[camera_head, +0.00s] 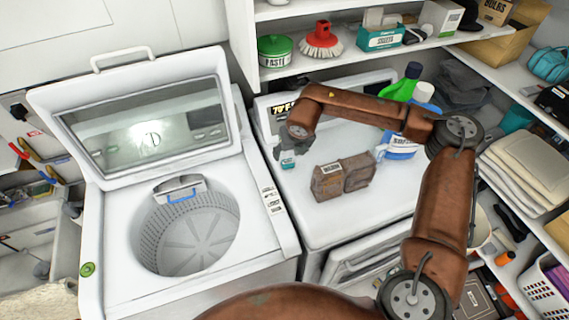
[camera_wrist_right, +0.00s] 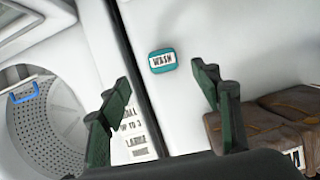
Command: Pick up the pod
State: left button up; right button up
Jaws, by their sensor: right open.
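The pod (camera_wrist_right: 162,61), a small teal piece with a white "WASH" label, lies on the white top of the right-hand machine. It also shows in the head view (camera_head: 287,161), just below my right gripper (camera_head: 284,150). In the right wrist view the two dark green fingers of my right gripper (camera_wrist_right: 161,78) are spread wide. The pod shows in the gap between them, a little beyond the tips, and nothing is held. My left gripper is not in view.
A brown lumpy package (camera_head: 342,178) lies right of the pod, close to a finger in the wrist view. Left is the open washer (camera_head: 285,235) with its lid (camera_head: 150,120) raised. Bottles (camera_head: 405,85) stand behind my right arm. A shelf (camera_head: 350,55) overhangs the back.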

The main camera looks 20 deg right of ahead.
jog(key=x, duration=0.2)
jog(key=shift+w+f, duration=0.15)
jog(key=shift+f, duration=0.2)
jog(key=shift+w+d+f, duration=0.15)
jog(key=shift+d+f, duration=0.05)
jog(key=shift+f, duration=0.5)
jog(key=x, duration=0.4)
jog(key=shift+f, duration=0.3)
jog(key=shift+c, duration=0.7)
jog(key=c, duration=0.9)
notch_tip(320, 180, up, 10)
